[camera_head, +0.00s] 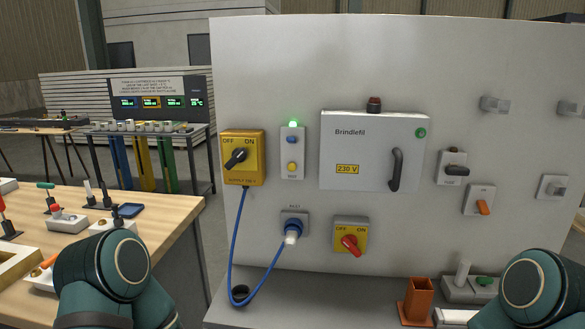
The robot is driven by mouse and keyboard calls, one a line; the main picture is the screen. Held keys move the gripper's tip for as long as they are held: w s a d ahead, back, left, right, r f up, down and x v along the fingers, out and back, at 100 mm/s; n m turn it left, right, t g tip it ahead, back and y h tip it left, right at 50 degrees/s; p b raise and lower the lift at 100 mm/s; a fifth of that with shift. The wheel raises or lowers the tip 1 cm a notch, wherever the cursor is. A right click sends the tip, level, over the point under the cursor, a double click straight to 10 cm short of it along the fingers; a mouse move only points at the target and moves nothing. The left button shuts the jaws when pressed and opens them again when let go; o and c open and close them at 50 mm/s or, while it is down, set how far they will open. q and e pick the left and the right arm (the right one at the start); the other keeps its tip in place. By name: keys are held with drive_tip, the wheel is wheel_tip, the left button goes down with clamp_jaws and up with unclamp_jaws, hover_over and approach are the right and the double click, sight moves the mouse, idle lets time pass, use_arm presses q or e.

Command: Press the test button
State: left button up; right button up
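No button I can see bears a readable "test" label. A narrow grey control box (292,153) on the upright white panel has a blue button (292,140) above a yellow button (292,166), with a lit green lamp (293,123) on top. A small green round part (421,133) sits at the upper right of the grey "Brindlefil" cabinet (345,155). A green button (485,281) is on a grey box low at the right. Neither gripper shows; only green links of my arms show at the bottom left and bottom right.
A yellow ON/OFF switch (242,158) and a red-handled switch (351,236) are on the panel. A blue cable (232,245) loops below a plugged socket (294,222). An orange post (417,300) stands on the ledge. A wooden bench (165,212) with several devices is left.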

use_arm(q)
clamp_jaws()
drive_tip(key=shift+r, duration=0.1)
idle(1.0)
